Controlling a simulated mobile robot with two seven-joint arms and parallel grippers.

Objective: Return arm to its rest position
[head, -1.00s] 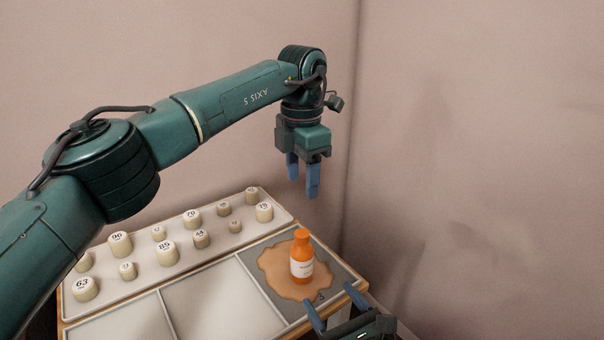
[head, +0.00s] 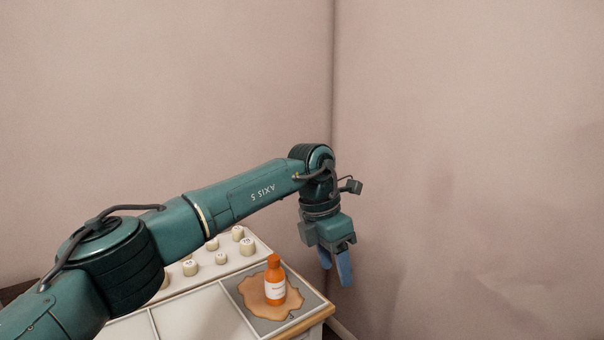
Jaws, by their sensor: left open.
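My left arm comes in from the left and reaches across the table to its far right side. My left gripper (head: 336,267) points down with its two blue fingers apart and nothing between them. It is to the right of an orange bottle (head: 275,290) with a white label, and apart from it in the picture. The bottle stands upright on a tan, irregular patch (head: 254,297) on a grey mat. My right gripper is not in view.
The tabletop (head: 187,317) has white sections split by thin dividers. Several cream cylinders, such as one (head: 247,246) near the back, stand on a white tray, partly hidden by my arm. Bare walls meet in a corner behind.

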